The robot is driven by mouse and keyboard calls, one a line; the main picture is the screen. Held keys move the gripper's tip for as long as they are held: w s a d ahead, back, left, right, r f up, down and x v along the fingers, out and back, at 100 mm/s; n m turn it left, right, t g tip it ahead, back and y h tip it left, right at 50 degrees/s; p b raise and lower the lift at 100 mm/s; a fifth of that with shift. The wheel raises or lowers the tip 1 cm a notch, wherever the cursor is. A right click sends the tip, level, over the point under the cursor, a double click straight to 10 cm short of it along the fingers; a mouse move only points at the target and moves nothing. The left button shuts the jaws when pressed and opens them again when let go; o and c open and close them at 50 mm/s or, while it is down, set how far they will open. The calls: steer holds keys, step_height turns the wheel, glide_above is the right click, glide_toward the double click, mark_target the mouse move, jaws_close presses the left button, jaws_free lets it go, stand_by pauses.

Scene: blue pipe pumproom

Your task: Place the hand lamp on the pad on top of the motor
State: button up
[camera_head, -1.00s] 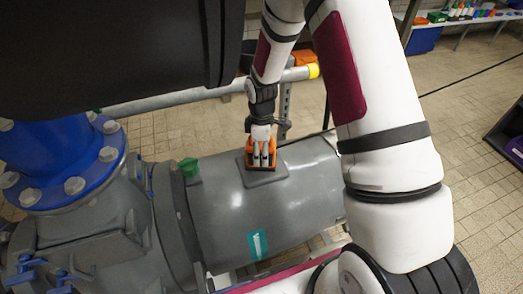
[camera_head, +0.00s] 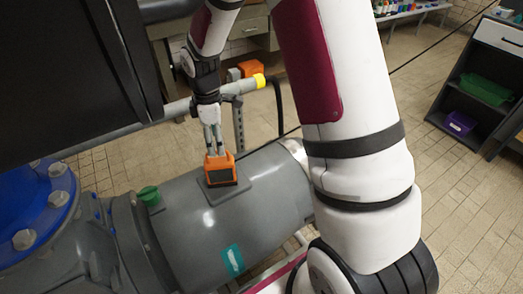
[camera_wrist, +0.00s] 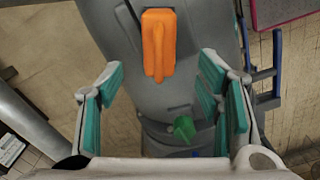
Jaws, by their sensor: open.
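The orange hand lamp (camera_head: 221,170), with a dark front face, sits on the flat grey pad (camera_head: 240,186) on top of the grey motor (camera_head: 245,220). In the wrist view the orange lamp (camera_wrist: 158,40) lies on the grey motor casing (camera_wrist: 205,35), beyond the fingertips. My gripper (camera_head: 213,140) is just above and behind the lamp in the head view. Its teal-padded fingers (camera_wrist: 160,85) are spread wide with nothing between them. The lamp appears apart from the fingers. Part of the pad is hidden under the lamp.
A green cap (camera_head: 149,196) stands on the motor's left end, near a blue pipe flange (camera_head: 35,210). A grey rail (camera_head: 175,108) with a yellow end runs behind the motor. A dark shelf (camera_head: 480,85) stands at the right. Open tiled floor lies between.

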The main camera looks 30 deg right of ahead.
steer(key=s+r+m+t, duration=0.1)
steer(key=s+r+m, duration=0.5)
steer(key=s+r, duration=0.8)
steer(key=s+r+m, duration=0.3)
steer(key=s, duration=0.6)
steer(key=s+r+m+t, duration=0.1)
steer(key=s+r+m, duration=0.3)
steer(key=s, duration=0.5)
steer(key=shift+r+t, duration=0.15)
steer(key=shift+t, duration=0.15)
